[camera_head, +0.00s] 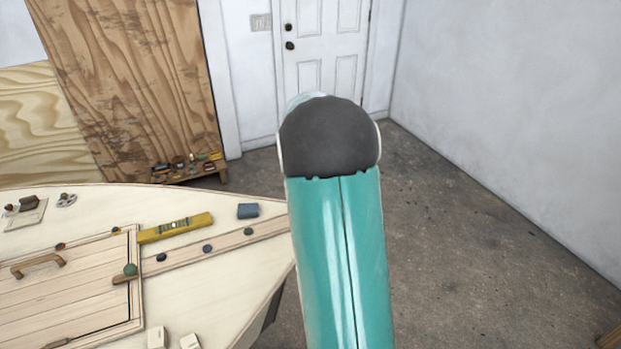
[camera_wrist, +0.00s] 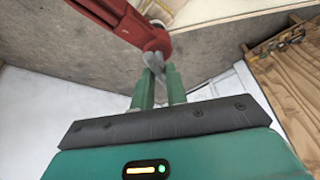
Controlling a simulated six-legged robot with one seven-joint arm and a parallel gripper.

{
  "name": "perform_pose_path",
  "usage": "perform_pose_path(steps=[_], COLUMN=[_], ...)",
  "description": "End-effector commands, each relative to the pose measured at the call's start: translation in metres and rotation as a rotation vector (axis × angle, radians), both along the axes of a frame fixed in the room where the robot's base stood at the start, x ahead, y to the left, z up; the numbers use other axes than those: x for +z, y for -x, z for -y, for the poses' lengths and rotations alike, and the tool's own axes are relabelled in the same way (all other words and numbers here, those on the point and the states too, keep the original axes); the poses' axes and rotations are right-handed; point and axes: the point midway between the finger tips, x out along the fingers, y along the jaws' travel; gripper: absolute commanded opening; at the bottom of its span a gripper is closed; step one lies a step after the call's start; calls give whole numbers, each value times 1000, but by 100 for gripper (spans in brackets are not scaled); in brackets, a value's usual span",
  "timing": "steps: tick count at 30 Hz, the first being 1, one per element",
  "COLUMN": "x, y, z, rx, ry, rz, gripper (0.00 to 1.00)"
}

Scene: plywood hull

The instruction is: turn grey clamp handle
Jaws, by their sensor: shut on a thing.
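The grey clamp handle (camera_wrist: 154,62) shows in the wrist view as a short light grey piece at the lower end of a red clamp (camera_wrist: 117,20). My gripper (camera_wrist: 156,77) has two green fingers, shut on the grey handle from both sides. The fingers hide part of the handle. In the head view my own teal arm hides the area ahead, and neither the clamp nor the gripper shows there.
Bare concrete floor (camera_head: 480,230) lies at the right. A white door (camera_head: 325,50) stands behind.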

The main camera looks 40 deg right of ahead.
Motion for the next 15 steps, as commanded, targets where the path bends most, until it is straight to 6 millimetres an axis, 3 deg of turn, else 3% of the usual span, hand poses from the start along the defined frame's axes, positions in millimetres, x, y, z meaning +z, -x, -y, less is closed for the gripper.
perform_pose_path(steps=[15], x=[2], y=[-5], z=[-2], rx=[-487], ry=[-13], rz=[11], gripper=[0])
